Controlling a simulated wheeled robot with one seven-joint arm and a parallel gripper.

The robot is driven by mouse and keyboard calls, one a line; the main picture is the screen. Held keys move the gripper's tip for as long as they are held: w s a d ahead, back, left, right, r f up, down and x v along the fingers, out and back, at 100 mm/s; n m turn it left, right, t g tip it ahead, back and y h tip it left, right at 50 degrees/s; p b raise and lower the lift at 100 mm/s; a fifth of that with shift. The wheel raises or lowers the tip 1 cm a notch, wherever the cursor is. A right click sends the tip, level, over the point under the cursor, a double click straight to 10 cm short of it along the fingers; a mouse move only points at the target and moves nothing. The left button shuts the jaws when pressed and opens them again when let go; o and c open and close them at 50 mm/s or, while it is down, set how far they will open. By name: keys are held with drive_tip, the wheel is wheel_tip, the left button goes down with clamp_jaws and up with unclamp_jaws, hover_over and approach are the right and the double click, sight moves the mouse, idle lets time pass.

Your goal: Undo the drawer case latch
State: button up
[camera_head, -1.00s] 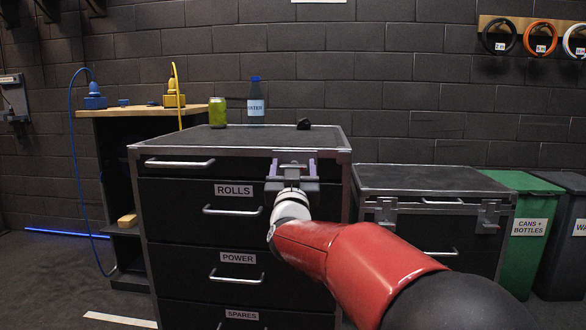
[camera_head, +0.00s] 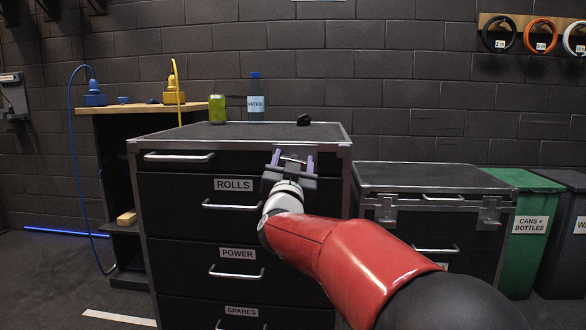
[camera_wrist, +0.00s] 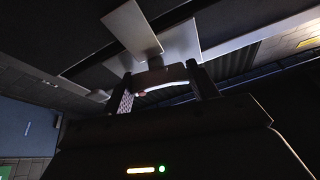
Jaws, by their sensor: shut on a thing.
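The drawer case (camera_head: 180,265) is a black cabinet with metal edges and drawers labelled ROLLS, POWER and SPARES. My gripper (camera_head: 293,160) is at the upper right of its front, just under the top edge. Its fingers are around the drawer case latch (camera_wrist: 165,79), whose curved bar shows between them in the wrist view. Bright metal plates (camera_wrist: 133,27) show beyond the bar. My gripper is shut on the latch. In the head view my gripper and wrist hide most of the latch.
A green can (camera_head: 217,108), a bottle (camera_head: 256,104) and a small dark object (camera_head: 304,120) stand on the cabinet top. A lower black case (camera_head: 430,178) with two metal latches stands at the right, beside bins (camera_head: 517,222). Floor shows at the left.

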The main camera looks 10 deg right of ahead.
drive_tip(key=m+g+h+b, duration=0.1)
drive_tip(key=m+h, duration=0.1)
drive_tip(key=m, duration=0.3)
drive_tip(key=shift+f+m, duration=0.1)
drive_tip(key=shift+m, duration=0.2)
drive_tip(key=m+g+h, duration=0.1)
drive_tip(key=m, duration=0.1)
drive_tip(key=m+g+h, duration=0.1)
drive_tip(key=m, duration=0.2)
drive_tip(key=m+g+h+p, duration=0.1)
drive_tip(key=m+g, duration=0.1)
drive_tip(key=m, duration=0.3)
drive_tip(key=shift+m, duration=0.3)
drive_tip(key=shift+m+g+p, duration=0.6)
drive_tip(key=shift+m+g, duration=0.5)
drive_tip(key=shift+m, duration=0.8)
drive_tip(key=o, duration=0.7)
